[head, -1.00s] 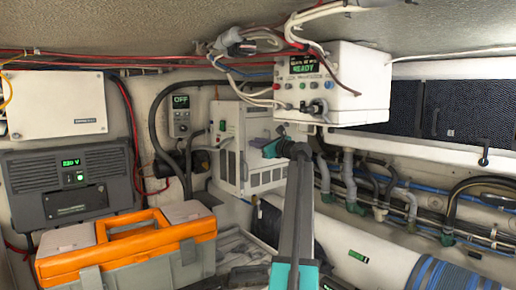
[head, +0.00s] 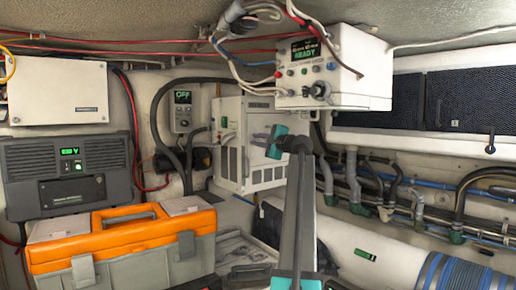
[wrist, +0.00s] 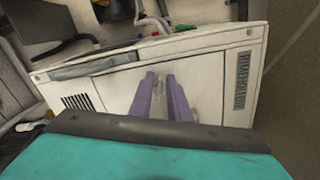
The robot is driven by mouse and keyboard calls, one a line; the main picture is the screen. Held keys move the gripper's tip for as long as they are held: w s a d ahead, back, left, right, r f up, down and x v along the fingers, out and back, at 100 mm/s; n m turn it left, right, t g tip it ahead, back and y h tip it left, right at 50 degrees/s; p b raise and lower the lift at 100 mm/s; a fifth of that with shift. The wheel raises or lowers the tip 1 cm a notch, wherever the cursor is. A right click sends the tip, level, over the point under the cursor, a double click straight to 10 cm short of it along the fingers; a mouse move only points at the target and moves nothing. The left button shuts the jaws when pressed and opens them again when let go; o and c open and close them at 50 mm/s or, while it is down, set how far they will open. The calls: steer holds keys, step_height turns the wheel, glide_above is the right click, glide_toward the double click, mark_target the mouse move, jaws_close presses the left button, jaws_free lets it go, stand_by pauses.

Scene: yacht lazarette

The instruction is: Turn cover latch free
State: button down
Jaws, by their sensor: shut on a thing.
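A white cabinet (head: 242,150) with a louvred front stands at the back middle in the head view. Its pale side panel (wrist: 110,92) fills much of the wrist view, with a vent grille at left and dark lettering at right. My gripper (head: 257,139) reaches this cabinet. In the wrist view my gripper's two purple fingers (wrist: 163,80) are close together against the panel. They are shut on a small part, taken as the cover latch, which the fingers mostly hide. Its exact turn cannot be read.
A white control box (head: 350,75) reading READY hangs above and right of the cabinet, with loose cables (head: 245,30) near it. An orange and grey toolbox (head: 120,245) is at front left. Pipes and hoses (head: 420,195) line the right wall.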

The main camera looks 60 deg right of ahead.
steer(key=n+b, duration=0.1)
steer(key=n, duration=0.1)
steer(key=n+b, duration=0.2)
steer(key=shift+f, duration=0.3)
stand_by(0.3)
steer(key=c, duration=1.7)
jaws_free()
steer(key=shift+s+a, duration=0.1)
steer(key=shift+s, duration=0.05)
steer(key=b+v, duration=0.2)
steer(key=v, duration=1.1)
steer(key=shift+s+a+r, duration=0.1)
steer(key=shift+s+a, duration=0.05)
steer(key=shift+s, duration=0.1)
